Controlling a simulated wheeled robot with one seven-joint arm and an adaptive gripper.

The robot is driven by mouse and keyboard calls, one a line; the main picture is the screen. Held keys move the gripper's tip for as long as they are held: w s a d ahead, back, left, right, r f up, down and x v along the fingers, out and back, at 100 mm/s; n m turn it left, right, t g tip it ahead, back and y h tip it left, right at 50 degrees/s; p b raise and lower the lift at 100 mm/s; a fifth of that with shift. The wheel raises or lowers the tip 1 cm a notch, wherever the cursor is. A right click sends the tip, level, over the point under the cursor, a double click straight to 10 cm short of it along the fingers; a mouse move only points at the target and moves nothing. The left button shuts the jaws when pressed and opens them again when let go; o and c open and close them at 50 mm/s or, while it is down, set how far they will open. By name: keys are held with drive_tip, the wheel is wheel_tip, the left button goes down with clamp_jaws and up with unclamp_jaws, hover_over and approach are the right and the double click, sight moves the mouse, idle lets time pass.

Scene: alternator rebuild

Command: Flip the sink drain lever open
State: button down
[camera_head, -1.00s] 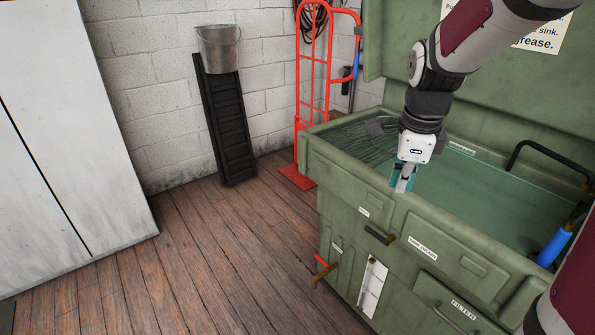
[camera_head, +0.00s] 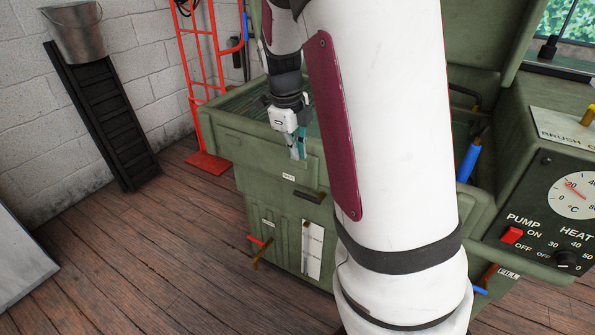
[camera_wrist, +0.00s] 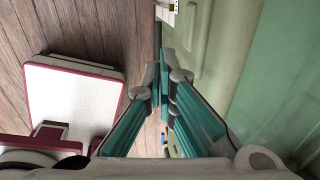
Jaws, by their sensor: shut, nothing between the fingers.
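The green parts-washer sink (camera_head: 262,150) stands in the middle of the head view, partly hidden behind my arm. Two levers stick out of its front: a dark-handled lever (camera_head: 309,197) below a small label, and a lower red-tipped lever (camera_head: 260,248) with a brass-coloured part. Their labels are too small to read, so I cannot tell which is the drain lever. My gripper (camera_head: 298,153) is shut and empty, pointing down near the sink's front rim, above the dark-handled lever and apart from it. In the wrist view, its teal fingers (camera_wrist: 165,75) are together beside the green wall.
A control panel with a red pump switch (camera_head: 512,235) and a dial is at the right. A blue-handled tool (camera_head: 468,164) rests by the basin. A red hand truck (camera_head: 205,110), a black ramp (camera_head: 105,125) and a bucket stand at the wall.

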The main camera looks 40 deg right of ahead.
sight(301, 194)
drive_tip(key=f+b, duration=0.1)
drive_tip(key=f, duration=0.3)
drive_tip(key=d+f+b, duration=0.1)
drive_tip(key=f+b, duration=0.1)
drive_tip(key=f, duration=0.2)
drive_tip(key=d+f+b, duration=0.1)
drive_tip(key=f, duration=0.4)
drive_tip(key=shift+w+d+f, duration=0.1)
drive_tip(key=shift+w+d, duration=0.15)
drive_tip(key=shift+w, duration=0.1)
